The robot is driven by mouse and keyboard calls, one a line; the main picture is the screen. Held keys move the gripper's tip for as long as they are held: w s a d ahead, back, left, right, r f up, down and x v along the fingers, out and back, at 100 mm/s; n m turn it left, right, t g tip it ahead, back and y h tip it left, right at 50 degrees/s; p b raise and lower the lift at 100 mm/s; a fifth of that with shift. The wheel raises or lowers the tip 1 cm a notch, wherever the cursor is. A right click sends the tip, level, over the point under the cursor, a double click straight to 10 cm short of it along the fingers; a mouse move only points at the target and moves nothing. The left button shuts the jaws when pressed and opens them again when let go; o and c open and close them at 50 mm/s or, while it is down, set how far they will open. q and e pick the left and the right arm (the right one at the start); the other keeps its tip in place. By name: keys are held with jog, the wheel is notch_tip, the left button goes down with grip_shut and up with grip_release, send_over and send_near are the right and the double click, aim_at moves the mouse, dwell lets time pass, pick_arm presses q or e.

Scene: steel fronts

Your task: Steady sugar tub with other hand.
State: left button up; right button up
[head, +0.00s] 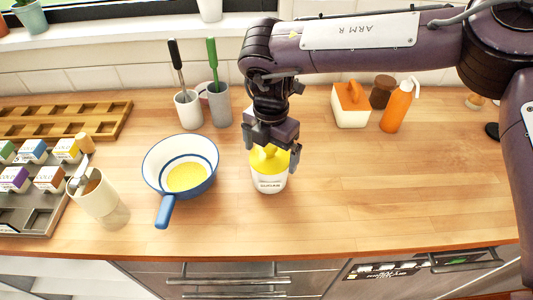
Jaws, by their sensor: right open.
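The sugar tub (269,182) is white with a yellow lid and a label reading SUGAR. It stands upright on the wooden counter near the middle of the head view. My right gripper (272,156) is above it, pointing down, with its open fingers around the yellow lid. I cannot tell whether the fingers touch the lid. The gripper hides part of the tub's top. My left gripper is not in view.
A white pan with blue rim (207,150) stands left of the tub. Further left are a beige cup (95,198) and a grey tray of small boxes (35,221). An orange spray bottle (397,108) stands at the back right. The counter right of the tub is clear.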

notch_tip(320, 180, up, 8)
jog(key=shift+f+b, duration=0.1)
jog(key=shift+b, duration=0.55)
jog(key=shift+f, duration=0.1)
